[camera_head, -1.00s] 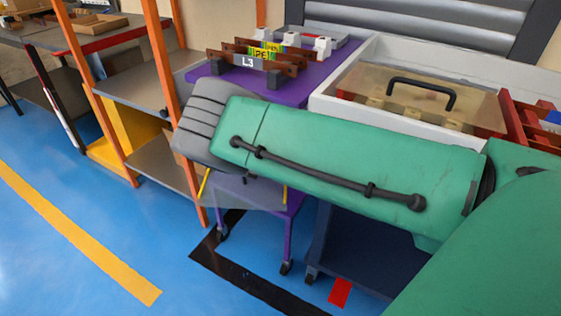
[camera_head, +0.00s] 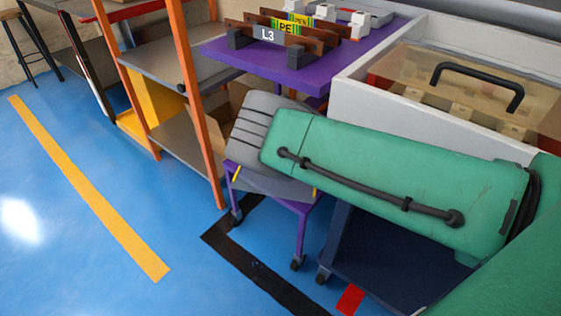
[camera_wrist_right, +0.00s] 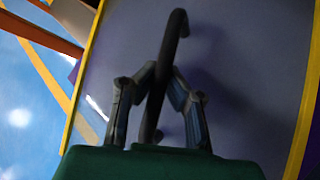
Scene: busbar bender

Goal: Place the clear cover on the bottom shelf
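My right gripper (camera_wrist_right: 163,84) appears shut on the black handle (camera_wrist_right: 168,65) of a clear cover (camera_wrist_right: 235,80) with yellow edges, in the right wrist view. The right fingers are hidden there behind the grey wrist. The orange-framed rack stands left of the cover. Its bottom shelf (camera_head: 183,145) is partly hidden by an orange post. My left gripper is not in view.
A white box (camera_head: 385,118) at right holds another see-through panel (camera_head: 428,73) with a black handle. The purple table (camera_head: 270,68) carries busbars labelled L3 and PE. A dark blue cart (camera_head: 385,255) stands below. Blue floor at left is clear.

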